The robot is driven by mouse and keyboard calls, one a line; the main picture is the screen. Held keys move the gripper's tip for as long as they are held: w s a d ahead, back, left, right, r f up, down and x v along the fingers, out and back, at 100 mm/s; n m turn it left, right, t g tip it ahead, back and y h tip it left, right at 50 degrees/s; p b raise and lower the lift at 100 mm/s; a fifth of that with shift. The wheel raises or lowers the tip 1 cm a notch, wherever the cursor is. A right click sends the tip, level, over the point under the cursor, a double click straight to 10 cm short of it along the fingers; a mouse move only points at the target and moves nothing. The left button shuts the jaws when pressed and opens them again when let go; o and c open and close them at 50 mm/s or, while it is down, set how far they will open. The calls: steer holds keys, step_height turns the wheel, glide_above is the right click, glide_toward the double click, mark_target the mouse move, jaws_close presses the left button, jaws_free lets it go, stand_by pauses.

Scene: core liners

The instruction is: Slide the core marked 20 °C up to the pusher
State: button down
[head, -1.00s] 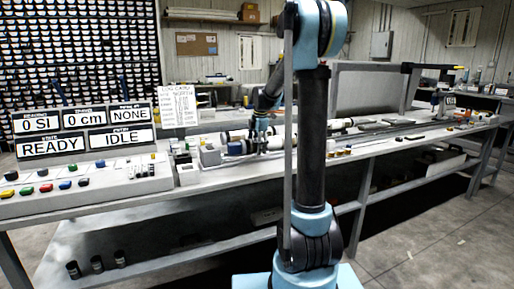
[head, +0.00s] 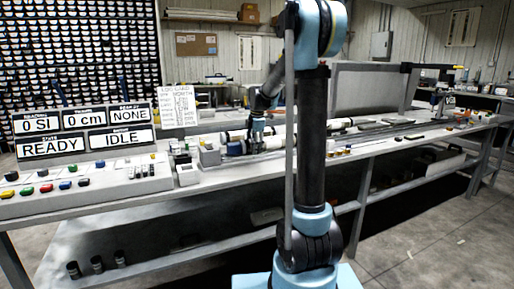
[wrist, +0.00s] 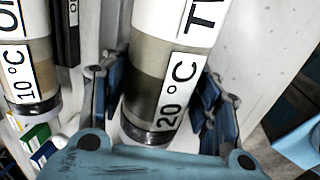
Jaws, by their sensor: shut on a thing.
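The core marked 20 °C (wrist: 150,90) is a clear tube with grey-brown contents, a white label and a dark end band. My gripper (wrist: 165,105) has its blue fingers closed on both sides of it in the wrist view. In the head view my gripper (head: 255,143) is low over the bench among the cores, small and partly dark. The core marked 10 °C (wrist: 30,70) lies to the left, apart from my fingers. I cannot make out the pusher in either view.
A control panel (head: 85,185) with colored buttons stands at the bench's left end; its displays (head: 85,130) read 0 SI, 0 cm, NONE, READY and IDLE. A pale flat surface (wrist: 260,50) is clear right of the core.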

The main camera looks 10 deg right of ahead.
mark_target(245, 146)
steer(key=shift+s+a+f, duration=0.1)
steer(key=shift+s+a, duration=0.05)
steer(key=shift+a, duration=0.45)
steer(key=shift+s+a, duration=0.3)
steer(key=shift+a, duration=0.7)
steer(key=shift+s+a, duration=0.3)
steer(key=shift+a, duration=0.5)
steer(key=shift+c, duration=2.4)
jaws_free()
steer(key=shift+a, duration=0.1)
steer(key=shift+w+d, duration=0.1)
steer(key=shift+d, duration=0.1)
